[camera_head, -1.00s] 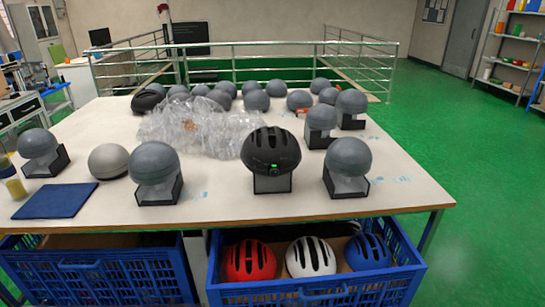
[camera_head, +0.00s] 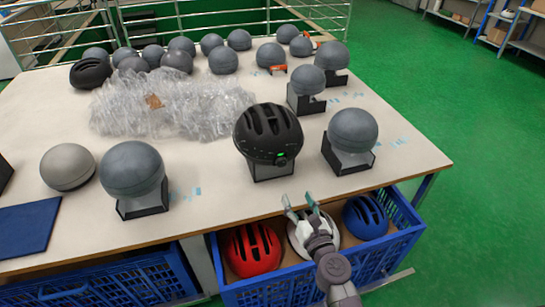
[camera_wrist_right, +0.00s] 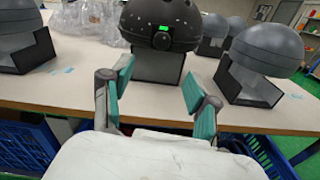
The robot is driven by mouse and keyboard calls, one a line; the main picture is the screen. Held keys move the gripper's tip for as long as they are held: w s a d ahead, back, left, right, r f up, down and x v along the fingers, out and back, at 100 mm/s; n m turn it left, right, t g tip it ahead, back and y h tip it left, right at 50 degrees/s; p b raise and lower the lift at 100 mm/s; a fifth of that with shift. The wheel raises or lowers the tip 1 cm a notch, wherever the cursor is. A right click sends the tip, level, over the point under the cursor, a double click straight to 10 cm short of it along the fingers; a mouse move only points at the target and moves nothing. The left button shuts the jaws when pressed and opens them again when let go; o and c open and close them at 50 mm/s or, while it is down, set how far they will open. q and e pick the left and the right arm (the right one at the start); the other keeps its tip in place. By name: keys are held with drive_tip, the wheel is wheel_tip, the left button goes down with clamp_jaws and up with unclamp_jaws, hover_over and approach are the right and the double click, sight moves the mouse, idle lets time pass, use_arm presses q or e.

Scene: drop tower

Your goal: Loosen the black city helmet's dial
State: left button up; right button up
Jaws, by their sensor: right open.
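The black city helmet (camera_head: 268,130) sits on a grey headform stand near the table's front edge. Its dial (camera_head: 281,161) is at the lower rear, facing me, beside a small green light. In the right wrist view the dial (camera_wrist_right: 162,41) shows above the stand, with the helmet (camera_wrist_right: 160,18) cut off at the top. My right gripper (camera_head: 301,203) is open and empty, below and in front of the helmet, over the front crate. In the right wrist view its fingers (camera_wrist_right: 158,96) are spread apart, short of the stand. My left gripper is not in view.
Grey headforms on stands flank the helmet, at left (camera_head: 132,168) and right (camera_head: 353,130). Crumpled clear plastic (camera_head: 185,105) lies behind. Below the table edge, a blue crate (camera_head: 300,285) holds red (camera_head: 252,250), white and blue (camera_head: 365,217) helmets. Table between the stands is mostly clear.

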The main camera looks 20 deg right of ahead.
approach(283, 164)
drive_tip(key=w+b, duration=0.1)
drive_tip(key=w, duration=0.6)
drive_tip(key=shift+w+a, duration=0.15)
drive_tip(key=shift+w, duration=0.75)
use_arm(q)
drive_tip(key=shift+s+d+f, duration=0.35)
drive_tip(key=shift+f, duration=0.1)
use_arm(e)
clamp_jaws()
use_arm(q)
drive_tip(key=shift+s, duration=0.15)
